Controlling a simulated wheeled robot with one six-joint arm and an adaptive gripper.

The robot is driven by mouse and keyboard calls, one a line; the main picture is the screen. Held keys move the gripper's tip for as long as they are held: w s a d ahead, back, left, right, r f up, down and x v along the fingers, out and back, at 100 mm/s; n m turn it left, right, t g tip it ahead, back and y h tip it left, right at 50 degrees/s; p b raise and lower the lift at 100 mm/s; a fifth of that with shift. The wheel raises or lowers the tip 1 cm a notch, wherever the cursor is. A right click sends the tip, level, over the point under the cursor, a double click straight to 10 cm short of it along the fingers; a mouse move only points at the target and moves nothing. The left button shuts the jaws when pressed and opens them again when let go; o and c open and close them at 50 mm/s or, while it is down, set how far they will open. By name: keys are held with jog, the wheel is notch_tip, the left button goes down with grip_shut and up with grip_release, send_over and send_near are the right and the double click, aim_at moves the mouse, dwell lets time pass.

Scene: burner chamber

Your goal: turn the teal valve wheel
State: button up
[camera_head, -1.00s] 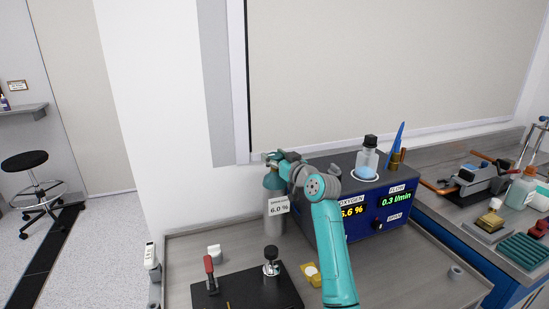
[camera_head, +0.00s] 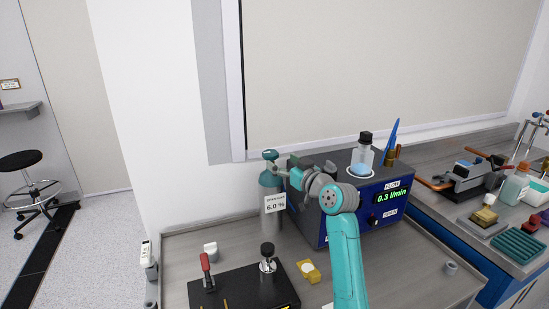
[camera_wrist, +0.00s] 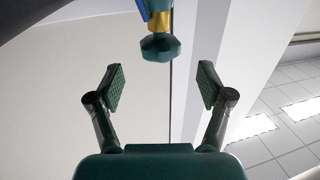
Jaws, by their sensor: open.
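The teal valve wheel (camera_head: 270,155) tops a grey gas cylinder (camera_head: 271,222) with a teal shoulder and a "6.0 %" tag. In the wrist view the wheel (camera_wrist: 160,47) is a dark teal knob below a brass fitting, centred at the top of the picture. My gripper (camera_wrist: 161,87) is open and empty, its two padded fingers spread left and right. The wheel appears between and beyond the fingers, touching neither. In the head view my gripper (camera_head: 284,167) is just right of the wheel; its fingertips are small and hard to make out there.
A blue analyser box (camera_head: 340,228) with a clear bottle (camera_head: 362,158) on top stands right of the cylinder, under my arm. A black plate (camera_head: 243,290) with a red-handled clamp is in front. The wall is close behind. A side bench at the right holds several items.

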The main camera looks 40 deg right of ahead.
jog(key=s, duration=0.4)
jog(key=shift+s+a, duration=0.15)
jog(key=shift+s, duration=0.25)
